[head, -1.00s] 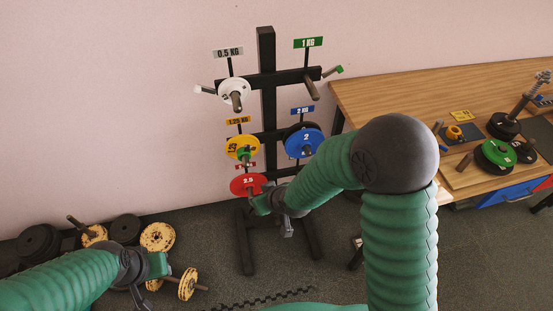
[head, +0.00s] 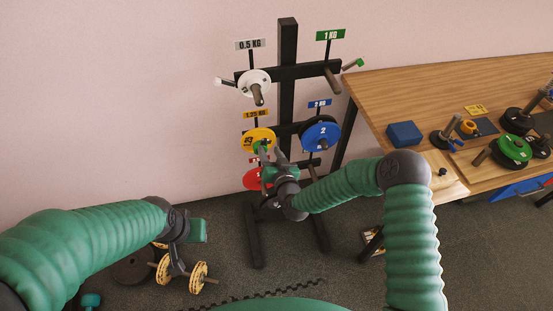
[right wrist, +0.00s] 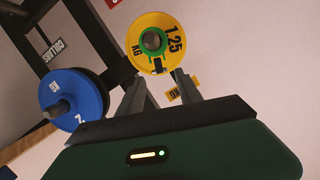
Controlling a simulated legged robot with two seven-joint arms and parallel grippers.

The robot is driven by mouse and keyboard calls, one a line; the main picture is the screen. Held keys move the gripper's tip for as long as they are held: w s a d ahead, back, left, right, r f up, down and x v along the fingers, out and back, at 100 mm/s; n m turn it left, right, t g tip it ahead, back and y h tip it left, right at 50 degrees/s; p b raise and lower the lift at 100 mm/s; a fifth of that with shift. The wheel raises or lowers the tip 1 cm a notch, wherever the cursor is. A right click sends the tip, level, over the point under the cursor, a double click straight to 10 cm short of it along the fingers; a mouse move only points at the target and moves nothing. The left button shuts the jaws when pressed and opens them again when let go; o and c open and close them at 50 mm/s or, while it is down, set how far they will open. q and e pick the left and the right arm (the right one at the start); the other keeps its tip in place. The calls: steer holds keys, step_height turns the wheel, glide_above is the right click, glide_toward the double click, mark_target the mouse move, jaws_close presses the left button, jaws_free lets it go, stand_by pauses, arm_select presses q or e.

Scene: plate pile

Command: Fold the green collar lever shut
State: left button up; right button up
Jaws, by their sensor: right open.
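A green collar (head: 259,147) sits on the peg in front of the yellow 1.25 kg plate (head: 250,136) on the black rack. In the right wrist view the green collar (right wrist: 158,65) shows as a green ring around the peg, with a small green part below it. Whether its lever is folded is too small to tell. My right gripper (head: 266,157) is just below and in front of it; its two fingers (right wrist: 161,84) are apart and empty. My left gripper (head: 177,265) hangs low by a yellow dumbbell; its jaws are unclear.
A blue 2 kg plate (head: 321,132) is right of the yellow one. A red plate (head: 251,180) is partly hidden below, behind my right gripper. A white 0.5 kg plate (head: 250,84) hangs above. A wooden bench (head: 420,90) with plates and a blue box (head: 404,134) stands right.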

mark_target(266, 141)
steer(key=shift+w+a+f+b, duration=0.35)
steer(key=shift+w+a+b, duration=0.2)
steer(key=shift+w, duration=0.6)
steer(key=shift+b+x, duration=0.75)
steer(key=shift+x, duration=0.25)
steer(key=shift+d+r, duration=0.1)
steer(key=shift+c, duration=0.5)
steer(key=shift+d, duration=0.15)
steer(key=c, duration=0.5)
arm_select(q)
steer(key=x, duration=0.2)
steer(key=shift+s+d+f, duration=0.1)
steer(key=shift+s+f, duration=0.15)
steer(key=shift+f, duration=0.2)
arm_select(e)
steer(key=shift+d, duration=0.15)
steer(key=shift+c, duration=0.3)
